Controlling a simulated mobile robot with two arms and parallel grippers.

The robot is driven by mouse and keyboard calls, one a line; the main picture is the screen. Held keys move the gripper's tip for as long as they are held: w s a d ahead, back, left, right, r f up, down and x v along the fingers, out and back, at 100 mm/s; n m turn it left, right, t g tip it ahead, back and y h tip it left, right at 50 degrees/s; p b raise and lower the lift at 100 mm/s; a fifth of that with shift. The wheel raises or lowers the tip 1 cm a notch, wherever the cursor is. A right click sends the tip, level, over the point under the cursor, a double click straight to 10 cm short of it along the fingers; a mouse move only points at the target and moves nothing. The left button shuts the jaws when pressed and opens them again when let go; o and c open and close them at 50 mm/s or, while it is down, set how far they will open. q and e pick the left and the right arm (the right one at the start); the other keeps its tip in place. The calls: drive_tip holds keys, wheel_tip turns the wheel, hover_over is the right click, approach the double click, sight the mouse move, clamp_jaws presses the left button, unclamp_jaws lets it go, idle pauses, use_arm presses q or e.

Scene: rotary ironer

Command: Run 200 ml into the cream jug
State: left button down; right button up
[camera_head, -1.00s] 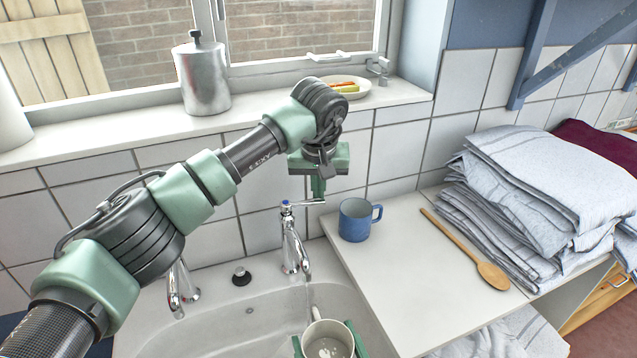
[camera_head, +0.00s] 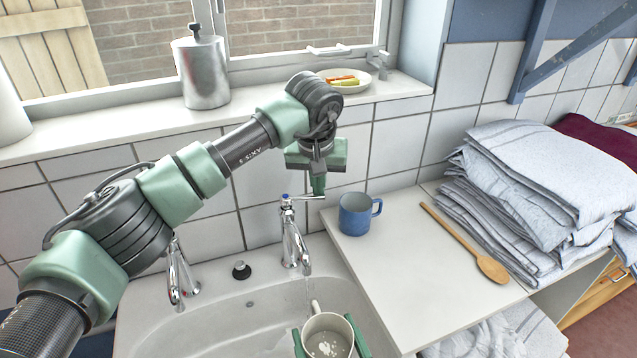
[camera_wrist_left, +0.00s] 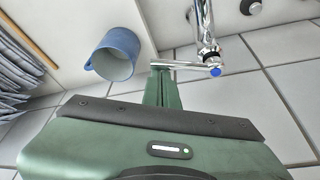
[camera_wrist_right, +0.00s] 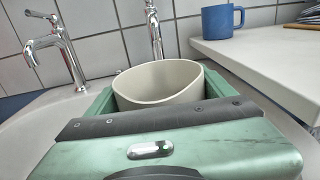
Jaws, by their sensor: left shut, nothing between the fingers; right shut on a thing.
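The cream jug (camera_head: 325,322) is in the sink under the right-hand tap (camera_head: 292,240), its handle toward the tap. My right gripper (camera_head: 328,341) is shut on it, a finger at each side; the right wrist view shows the jug (camera_wrist_right: 160,82) upright between green fingers (camera_wrist_right: 122,80). Greyish water with white patches shows inside; no level marks are readable. My left gripper (camera_head: 318,188) is shut and empty at the tap's blue-dotted lever (camera_head: 305,197). The left wrist view shows its fingers (camera_wrist_left: 162,88) beside the lever (camera_wrist_left: 185,66).
A blue mug (camera_head: 355,215) stands on the white counter (camera_head: 410,265) right of the sink (camera_head: 225,325). A wooden spoon (camera_head: 465,245) and folded cloths (camera_head: 545,190) lie farther right. A second tap (camera_head: 177,272) and a black plug (camera_head: 241,269) are at left.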

sight(311, 199)
use_arm(q)
drive_tip(key=shift+s, duration=0.1)
drive_tip(key=shift+s+a+m+h, duration=0.15)
drive_tip(key=shift+s+m+h, duration=0.25)
drive_tip(key=shift+m, duration=0.5)
drive_tip(key=s, duration=0.1)
drive_tip(key=s+a, duration=0.1)
drive_tip(key=s, duration=0.1)
drive_tip(key=shift+s+a, duration=0.25)
drive_tip(key=shift+s, duration=0.1)
drive_tip(key=shift+s+a, duration=0.75)
drive_tip(key=shift+a, duration=0.2)
drive_tip(key=shift+s+a+f, duration=0.1)
drive_tip(key=shift+f, duration=0.1)
use_arm(e)
drive_tip(key=shift+w+d, duration=0.1)
